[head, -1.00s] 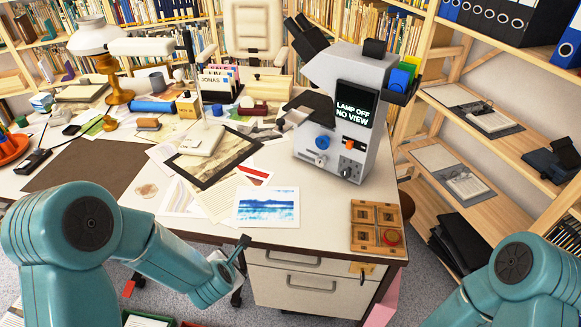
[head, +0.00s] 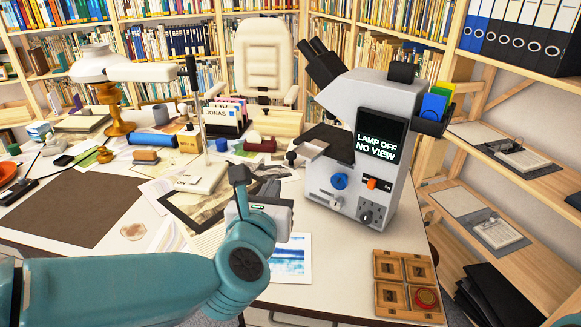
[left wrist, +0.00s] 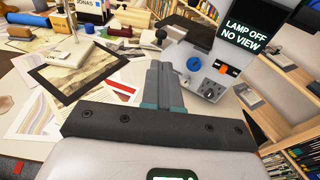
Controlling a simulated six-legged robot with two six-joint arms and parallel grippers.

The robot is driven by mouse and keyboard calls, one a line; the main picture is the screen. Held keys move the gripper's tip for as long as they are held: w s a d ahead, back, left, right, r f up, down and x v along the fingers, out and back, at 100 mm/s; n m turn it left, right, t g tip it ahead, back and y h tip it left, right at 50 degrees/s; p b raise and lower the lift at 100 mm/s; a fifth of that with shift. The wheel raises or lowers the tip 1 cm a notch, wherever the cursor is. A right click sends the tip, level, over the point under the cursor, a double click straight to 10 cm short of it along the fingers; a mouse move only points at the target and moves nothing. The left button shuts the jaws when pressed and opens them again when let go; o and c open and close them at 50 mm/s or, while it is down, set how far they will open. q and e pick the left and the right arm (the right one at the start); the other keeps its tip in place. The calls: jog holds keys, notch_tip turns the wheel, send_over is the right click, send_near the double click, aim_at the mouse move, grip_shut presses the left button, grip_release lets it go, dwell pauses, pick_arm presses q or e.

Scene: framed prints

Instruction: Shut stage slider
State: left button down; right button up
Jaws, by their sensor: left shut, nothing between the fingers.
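The grey microscope (head: 385,105) stands on the right of the desk, its screen (head: 381,140) reading "LAMP OFF NO VIEW". I cannot tell for sure which part is the slider. My left gripper (head: 239,175) is shut and empty, left of the microscope and apart from it. In the left wrist view its closed fingers (left wrist: 160,70) point toward the stage area. My right gripper is out of view.
A wooden box with compartments (head: 405,285) sits at the desk's front right. Prints and a dark frame (head: 185,220) lie left of my gripper. A card box (head: 225,118) stands behind. Shelves (head: 515,230) flank the desk on the right.

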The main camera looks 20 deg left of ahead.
aim_at(290, 157)
pick_arm(q)
jog(key=w+f, duration=0.1)
jog(key=w, duration=0.3)
jog(key=w+p, duration=0.1)
jog(key=w, duration=0.4)
jog(key=w+a+f, duration=0.1)
jog(key=w, duration=0.3)
jog(key=shift+w+a+f, duration=0.1)
jog(key=shift+w+f, duration=0.2)
jog(key=shift+f, duration=0.05)
jog(key=shift+w+f, duration=0.1)
jog(key=shift+w, duration=0.1)
